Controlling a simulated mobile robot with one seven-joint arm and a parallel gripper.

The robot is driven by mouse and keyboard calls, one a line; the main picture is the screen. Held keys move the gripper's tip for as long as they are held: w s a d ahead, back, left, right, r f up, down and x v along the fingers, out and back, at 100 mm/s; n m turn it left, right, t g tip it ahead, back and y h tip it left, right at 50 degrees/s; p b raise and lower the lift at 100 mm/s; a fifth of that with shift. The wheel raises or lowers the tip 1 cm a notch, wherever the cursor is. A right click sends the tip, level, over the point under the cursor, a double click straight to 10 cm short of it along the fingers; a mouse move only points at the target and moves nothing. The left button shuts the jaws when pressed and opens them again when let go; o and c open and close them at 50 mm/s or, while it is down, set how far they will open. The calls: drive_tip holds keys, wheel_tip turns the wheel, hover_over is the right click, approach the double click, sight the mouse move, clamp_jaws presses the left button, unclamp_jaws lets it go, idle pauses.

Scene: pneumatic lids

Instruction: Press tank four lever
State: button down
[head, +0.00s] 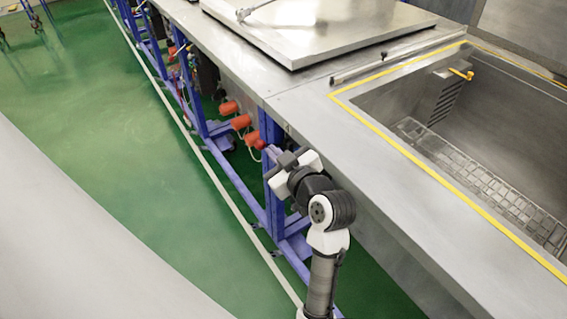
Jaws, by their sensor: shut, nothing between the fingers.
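Several orange-red parts, which may be the levers, sit in a row below the table edge; one (229,107), another (240,122) and a nearer one (252,138) show best. No label is readable, so I cannot tell which belongs to tank four. My gripper (275,155) is shut and empty, beside the blue frame and below the table edge. It is close to the nearest orange-red parts in the picture; I cannot tell if it touches any. An open tank (480,140) with a yellow border is at the right. A closed metal lid (315,30) lies behind it.
A blue metal frame (274,205) stands under the steel tabletop (300,100), near my arm. A yellow-tipped fitting (461,73) is at the open tank's far wall. A pale surface fills the lower left.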

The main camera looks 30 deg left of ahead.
sight(265, 146)
drive_tip(key=w+a+f, duration=0.1)
drive_tip(key=w+a+f+p, duration=0.1)
drive_tip(key=a, duration=0.1)
drive_tip(key=w+a+f, duration=0.1)
drive_tip(key=a, duration=0.1)
drive_tip(key=shift+w+a+p, duration=0.1)
drive_tip(key=shift+a+p, duration=0.05)
drive_tip(key=shift+p, duration=0.25)
drive_tip(key=shift+w+a+f, duration=0.15)
drive_tip(key=shift+w+f, duration=0.05)
drive_tip(key=shift+f, duration=0.3)
drive_tip(key=shift+a, duration=0.1)
